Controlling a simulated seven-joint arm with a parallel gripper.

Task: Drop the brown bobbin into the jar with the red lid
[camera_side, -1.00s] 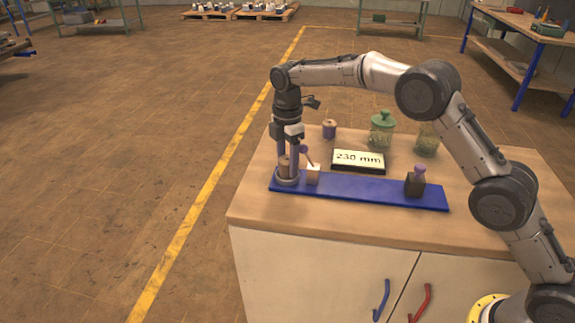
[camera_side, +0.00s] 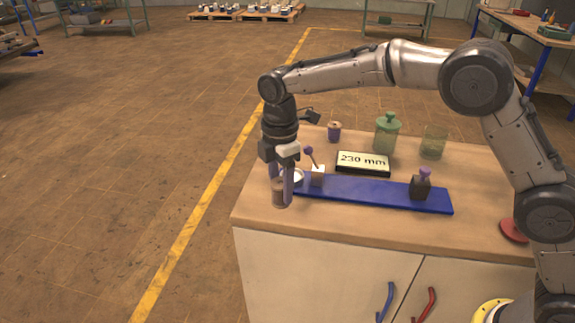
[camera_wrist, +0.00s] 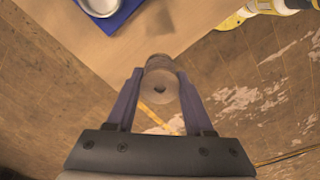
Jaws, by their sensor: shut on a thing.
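My gripper (camera_side: 281,196) is shut on the brown bobbin (camera_wrist: 161,86), which hangs between the two purple fingers near the left end of the blue strip. In the wrist view it shows near the bench edge, with floor behind it. A red lid (camera_side: 514,231) lies on the bench at the right, partly hidden by my arm. An open glass jar (camera_side: 433,143) without a lid stands at the back right. A jar with a green lid (camera_side: 387,134) stands to its left.
The blue strip (camera_side: 375,196) bears a pale round dish (camera_wrist: 101,4), a white block (camera_side: 317,176) with a purple-knobbed stick and a dark purple-topped block (camera_side: 421,188). Behind stand a "230 mm" display (camera_side: 363,163) and another spool (camera_side: 334,131).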

